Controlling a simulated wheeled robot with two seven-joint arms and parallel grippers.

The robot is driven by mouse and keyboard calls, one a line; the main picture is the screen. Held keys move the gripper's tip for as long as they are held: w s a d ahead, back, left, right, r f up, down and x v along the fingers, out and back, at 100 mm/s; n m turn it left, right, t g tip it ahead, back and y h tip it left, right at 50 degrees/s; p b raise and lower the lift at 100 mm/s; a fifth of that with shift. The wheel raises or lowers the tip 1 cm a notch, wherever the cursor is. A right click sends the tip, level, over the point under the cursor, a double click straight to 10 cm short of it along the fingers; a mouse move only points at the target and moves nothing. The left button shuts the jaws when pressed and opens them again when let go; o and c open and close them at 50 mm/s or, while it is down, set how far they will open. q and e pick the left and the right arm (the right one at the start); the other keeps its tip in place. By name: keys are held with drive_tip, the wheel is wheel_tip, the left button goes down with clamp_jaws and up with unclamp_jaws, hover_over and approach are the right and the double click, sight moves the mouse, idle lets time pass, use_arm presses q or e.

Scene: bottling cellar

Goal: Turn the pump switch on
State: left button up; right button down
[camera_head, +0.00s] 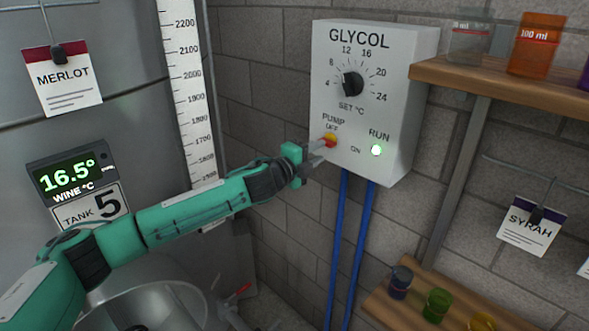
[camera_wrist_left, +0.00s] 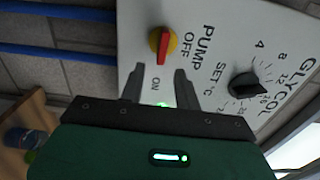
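The pump switch (camera_head: 331,140) is a red handle on a yellow round base, low on the white GLYCOL box (camera_head: 354,110). In the left wrist view the switch (camera_wrist_left: 163,43) has its handle lying along the line toward the ON mark, not toward OFF. My right gripper is not in view.
The black set-temperature dial (camera_head: 352,84) is above the switch. Blue pipes (camera_head: 338,240) run down below the box. A wooden shelf (camera_head: 500,86) with beakers juts out at right, and a lower shelf (camera_head: 395,308) holds small jars. A steel tank (camera_head: 120,130) stands at left.

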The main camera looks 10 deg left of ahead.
use_arm(q)
drive_tip(key=b+v, duration=0.2)
drive_tip(key=v, duration=0.7)
drive_tip(key=shift+b, duration=0.3)
